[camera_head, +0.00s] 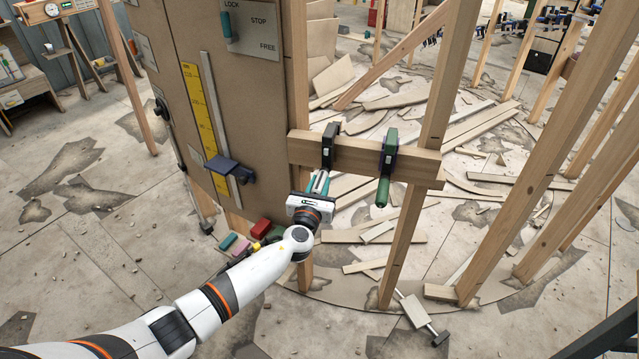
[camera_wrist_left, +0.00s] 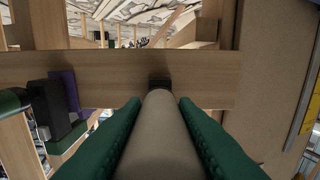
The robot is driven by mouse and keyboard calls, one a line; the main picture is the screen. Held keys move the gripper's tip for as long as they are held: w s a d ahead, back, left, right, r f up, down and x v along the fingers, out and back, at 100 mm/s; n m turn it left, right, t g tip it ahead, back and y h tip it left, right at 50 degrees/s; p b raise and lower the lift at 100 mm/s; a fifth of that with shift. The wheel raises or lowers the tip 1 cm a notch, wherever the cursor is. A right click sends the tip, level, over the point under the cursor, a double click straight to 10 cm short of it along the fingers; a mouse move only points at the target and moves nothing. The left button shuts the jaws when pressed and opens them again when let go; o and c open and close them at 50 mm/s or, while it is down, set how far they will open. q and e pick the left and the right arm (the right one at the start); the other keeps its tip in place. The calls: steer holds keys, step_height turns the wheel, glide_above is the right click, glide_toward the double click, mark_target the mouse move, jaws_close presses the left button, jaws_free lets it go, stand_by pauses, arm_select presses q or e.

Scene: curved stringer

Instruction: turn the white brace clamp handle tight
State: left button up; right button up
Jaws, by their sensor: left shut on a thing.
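The brace clamp's handle is a pale, off-white cylinder (camera_wrist_left: 160,135), and it sits below the dark clamp body (camera_head: 329,146). That clamp grips the horizontal wooden brace (camera_head: 365,158) near its left end. My left gripper (camera_head: 320,182) comes up from below, with its fingers around the handle. In the left wrist view the two green fingers lie along both sides of the handle, shut on it. The fingers and wrist hide part of the handle in the head view. How tight the clamp is cannot be told. My right gripper is not in view.
A green-handled clamp (camera_head: 386,165) sits on the same brace to the right. A tall brown panel (camera_head: 248,110) with a yellow scale stands close on the left. Upright wooden studs (camera_head: 430,130) stand to the right. Loose boards (camera_head: 385,260) and small coloured blocks lie on the floor.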

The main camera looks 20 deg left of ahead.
arm_select(q)
steer(key=shift+f, duration=0.1)
stand_by(0.4)
steer(key=o, duration=1)
steer(key=shift+s, duration=0.15)
steer(key=s, duration=1.1)
steer(key=shift+s+d, duration=0.25)
steer(key=shift+s, duration=0.15)
steer(key=s, duration=0.2)
steer(key=shift+s, duration=0.35)
